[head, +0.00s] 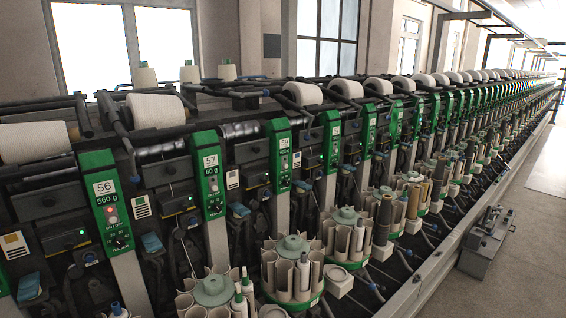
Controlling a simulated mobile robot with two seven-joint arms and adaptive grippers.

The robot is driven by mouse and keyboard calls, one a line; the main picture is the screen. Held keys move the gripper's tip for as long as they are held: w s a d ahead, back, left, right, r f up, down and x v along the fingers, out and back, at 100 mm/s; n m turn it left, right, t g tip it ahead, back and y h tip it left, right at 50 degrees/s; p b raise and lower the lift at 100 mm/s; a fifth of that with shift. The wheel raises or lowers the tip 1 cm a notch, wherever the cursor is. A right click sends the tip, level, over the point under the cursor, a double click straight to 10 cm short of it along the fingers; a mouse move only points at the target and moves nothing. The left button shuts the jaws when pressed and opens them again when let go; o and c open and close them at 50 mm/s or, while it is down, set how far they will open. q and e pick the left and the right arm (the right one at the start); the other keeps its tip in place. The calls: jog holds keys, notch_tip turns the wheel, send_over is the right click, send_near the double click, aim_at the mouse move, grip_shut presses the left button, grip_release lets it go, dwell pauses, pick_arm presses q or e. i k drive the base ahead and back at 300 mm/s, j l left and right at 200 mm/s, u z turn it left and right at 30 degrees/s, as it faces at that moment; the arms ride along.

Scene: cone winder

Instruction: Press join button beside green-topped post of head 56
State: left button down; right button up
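The post of head 56 (105,188) stands at the left of the head view, with a green top and a white number label reading 56 (104,188). A small red light (112,210) glows on its green face, with dark knobs (118,241) lower down. To its left is a dark housing (65,243) with a small green light (82,232). Which of these small parts is the join button I cannot tell at this size. Neither of my grippers is in view.
Post 57 (210,175) and post 59 (280,155) follow to the right in a long row. White yarn cones (155,110) lie above. Round bobbin magazines (292,265) stick out in front. A grey metal box (487,240) stands by the rail; the floor at right is clear.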

aim_at(90, 258)
jog(key=u, duration=1.3)
